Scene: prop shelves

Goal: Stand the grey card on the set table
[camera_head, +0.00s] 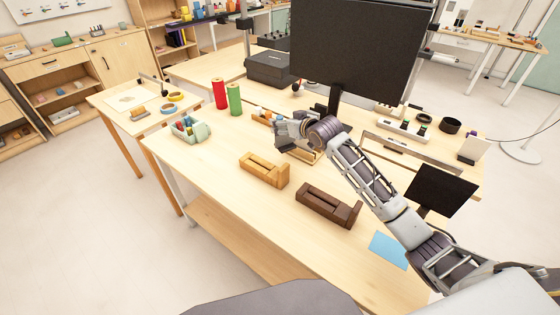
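My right arm reaches in from the lower right over the large wooden table (225,165). Its gripper (284,134) is above the middle of that table, near a small wooden tray (312,155). Its fingers are small and partly hidden, so I cannot tell whether they are open or shut. My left gripper is not in view. I cannot clearly make out a grey card. A pale card (478,149) stands upright in a dark base at the table's right end. A light blue sheet (389,250) lies flat near the front edge. I cannot tell which table is the set table.
A tan wooden block holder (264,170) and a dark brown one (328,205) stand in front of the gripper. Red (220,94) and green (235,99) cylinders, a pale green caddy (190,128) and a large black monitor (352,50) stand behind. A smaller table (110,104) is at left.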

